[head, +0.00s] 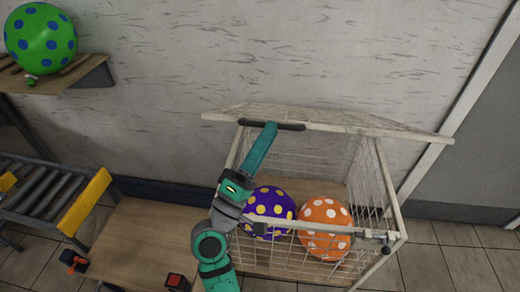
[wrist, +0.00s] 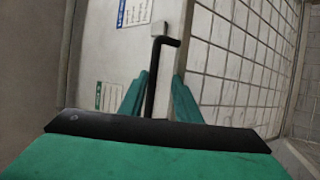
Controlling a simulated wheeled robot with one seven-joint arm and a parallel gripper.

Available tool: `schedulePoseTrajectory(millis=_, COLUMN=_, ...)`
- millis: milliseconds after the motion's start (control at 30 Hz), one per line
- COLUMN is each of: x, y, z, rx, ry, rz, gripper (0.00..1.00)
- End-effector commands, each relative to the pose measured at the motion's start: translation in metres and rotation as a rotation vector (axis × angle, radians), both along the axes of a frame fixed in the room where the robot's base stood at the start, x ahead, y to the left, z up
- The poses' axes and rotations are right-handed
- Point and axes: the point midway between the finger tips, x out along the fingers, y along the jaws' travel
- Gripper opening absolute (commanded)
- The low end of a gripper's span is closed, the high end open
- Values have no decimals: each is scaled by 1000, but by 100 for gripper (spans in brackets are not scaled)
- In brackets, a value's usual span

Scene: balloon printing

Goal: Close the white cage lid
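The white wire cage (head: 391,205) stands right of centre in the head view. Its lid (head: 375,127) is up, seen nearly edge-on above the cage's open top. My arm reaches up over the cage's left side, and my gripper's black palm (head: 272,126) is at the lid's left part; the fingertips are hidden there. In the wrist view my gripper (wrist: 160,88) has its two teal fingers apart. A black bent handle (wrist: 153,75) on a white panel (wrist: 108,55) lies between them, close to the left finger. Contact cannot be told.
A purple balloon with yellow dots (head: 270,207) and an orange one with white dots (head: 325,222) lie in the cage. A wooden table (head: 145,235) and a roller conveyor (head: 45,190) are at left. A green balloon (head: 40,40) sits on a wall shelf (head: 60,80).

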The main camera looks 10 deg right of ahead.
Motion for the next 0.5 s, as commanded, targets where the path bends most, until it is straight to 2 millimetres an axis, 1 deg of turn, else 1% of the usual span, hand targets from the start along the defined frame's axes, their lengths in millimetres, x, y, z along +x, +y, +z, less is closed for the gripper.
schedulePoseTrajectory(millis=100, x=-2, y=5, z=-6, rx=0, ry=4, rz=4, gripper=29)
schedulePoseTrajectory(millis=500, x=-14, y=19, z=-21, rx=-1, ry=1, rz=4, gripper=29)
